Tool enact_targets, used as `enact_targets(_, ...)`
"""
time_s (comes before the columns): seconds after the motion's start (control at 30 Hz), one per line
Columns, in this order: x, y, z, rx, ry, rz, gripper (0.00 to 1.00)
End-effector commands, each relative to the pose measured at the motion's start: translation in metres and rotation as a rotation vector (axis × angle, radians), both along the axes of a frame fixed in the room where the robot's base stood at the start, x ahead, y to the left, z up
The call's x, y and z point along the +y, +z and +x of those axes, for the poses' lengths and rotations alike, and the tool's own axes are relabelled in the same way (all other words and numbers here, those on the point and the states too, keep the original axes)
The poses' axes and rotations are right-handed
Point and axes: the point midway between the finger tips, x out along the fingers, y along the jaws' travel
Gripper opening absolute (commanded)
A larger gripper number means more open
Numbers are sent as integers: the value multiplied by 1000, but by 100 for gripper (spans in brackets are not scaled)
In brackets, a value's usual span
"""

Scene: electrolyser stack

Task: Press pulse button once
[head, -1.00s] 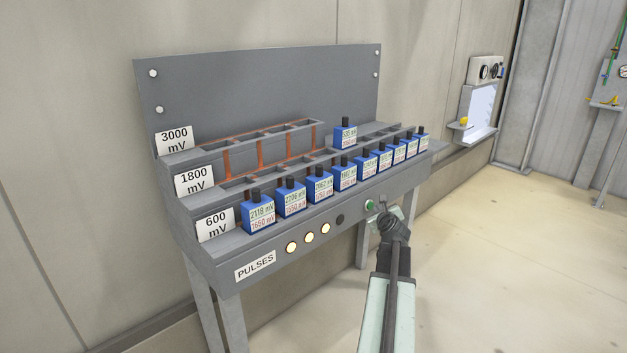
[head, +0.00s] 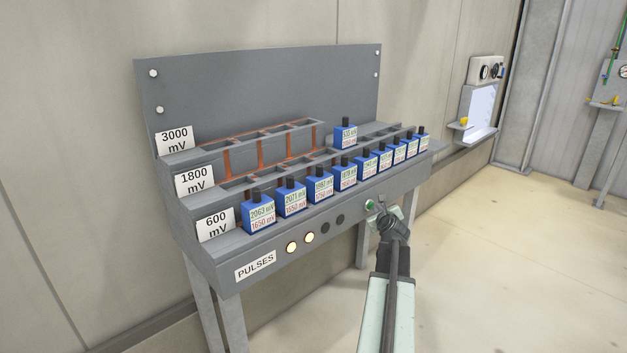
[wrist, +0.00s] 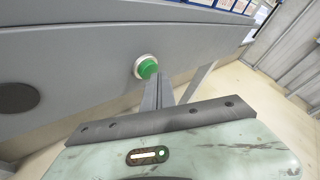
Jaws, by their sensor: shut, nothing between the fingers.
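The green pulse button (head: 369,204) sits in a pale ring on the front face of the grey stepped rack (head: 225,262), toward its right end. The button also shows in the wrist view (wrist: 148,68), just beyond the fingertips. My gripper (head: 382,206) is shut and empty, its tips close to the button. My gripper also shows in the wrist view (wrist: 159,78). I cannot tell whether the tips touch the button.
Several blue cells (head: 258,215) with mV readings stand along the front step, and one blue cell (head: 345,136) stands higher up. Signs read 3000, 1800 and 600 mV (head: 216,225). Open floor (head: 480,260) lies to the right.

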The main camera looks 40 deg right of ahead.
Motion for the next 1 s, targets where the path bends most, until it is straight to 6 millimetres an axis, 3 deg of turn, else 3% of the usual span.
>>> enact_targets(0.17,1,0,-12,0,-2,1,0)
enact_targets(0.47,0,0,-14,-1,0,1,0)
enact_targets(1.0,1,0,-70,0,-2,1,0)
